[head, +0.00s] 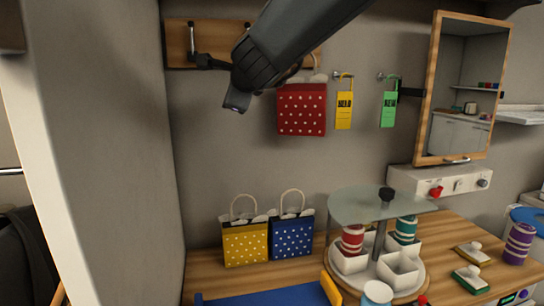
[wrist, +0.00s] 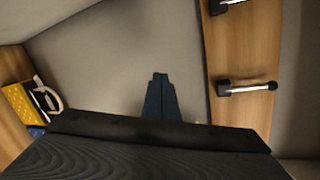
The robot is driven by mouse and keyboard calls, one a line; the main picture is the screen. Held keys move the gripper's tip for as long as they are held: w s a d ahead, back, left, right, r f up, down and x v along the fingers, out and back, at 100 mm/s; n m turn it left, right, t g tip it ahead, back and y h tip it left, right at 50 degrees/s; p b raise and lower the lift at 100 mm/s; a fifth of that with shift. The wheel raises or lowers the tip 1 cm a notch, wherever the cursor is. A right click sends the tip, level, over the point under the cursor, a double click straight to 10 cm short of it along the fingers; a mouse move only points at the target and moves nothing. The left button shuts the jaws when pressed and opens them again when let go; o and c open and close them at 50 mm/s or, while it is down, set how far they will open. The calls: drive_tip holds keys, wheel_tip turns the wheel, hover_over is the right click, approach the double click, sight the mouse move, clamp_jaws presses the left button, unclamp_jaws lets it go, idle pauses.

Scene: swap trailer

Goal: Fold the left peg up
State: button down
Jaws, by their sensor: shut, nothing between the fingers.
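The wooden peg board (head: 176,48) is on the wall at the upper left in the head view. Its left peg (head: 192,38) is a silver rod on a dark base and points up, close along the board. My gripper (head: 237,101) is shut and empty, below and right of this peg and apart from it. My arm hides the middle of the board. In the wrist view, my shut fingers (wrist: 160,97) are beside the board (wrist: 240,55). One whole peg (wrist: 248,87) lies across it there, and another (wrist: 225,4) is cut off by the top edge.
A red dotted bag (head: 302,112) hangs right of my gripper, then a yellow tag (head: 344,108) and a green tag (head: 388,109). A framed mirror (head: 462,90) is farther right. Yellow (head: 245,244) and blue (head: 291,238) bags and a glass-topped carousel (head: 382,207) stand on the counter below.

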drive_tip(key=s+d+f+n+g+h, duration=0.1)
drive_tip(key=s+d+f+n+g, duration=0.15)
drive_tip(key=d+f, duration=0.4)
drive_tip(key=s+d+f+n+g, duration=0.1)
drive_tip(key=s+d+f+n, duration=0.25)
drive_tip(key=f, duration=0.65)
drive_tip(key=s+d+f+n+g+h, duration=0.1)
drive_tip(key=s+d+f+n+g, duration=0.1)
drive_tip(key=d+f+n, duration=0.45)
drive_tip(key=s+d+f+n+g+h, duration=0.1)
drive_tip(key=s+d+f+n+g, duration=0.2)
drive_tip(key=s+d+f, duration=0.3)
drive_tip(key=s+d+f+n+g+h, duration=0.2)
drive_tip(key=s+d+f, duration=0.5)
drive_tip(key=s+f, duration=0.5)
drive_tip(key=shift+s+n+g+b, duration=0.3)
drive_tip(key=shift+s+n+g, duration=0.25)
drive_tip(key=shift+s+g, duration=0.45)
drive_tip(key=c, duration=2.5)
unclamp_jaws()
drive_tip(key=shift+w+r, duration=0.1)
drive_tip(key=shift+w, duration=0.05)
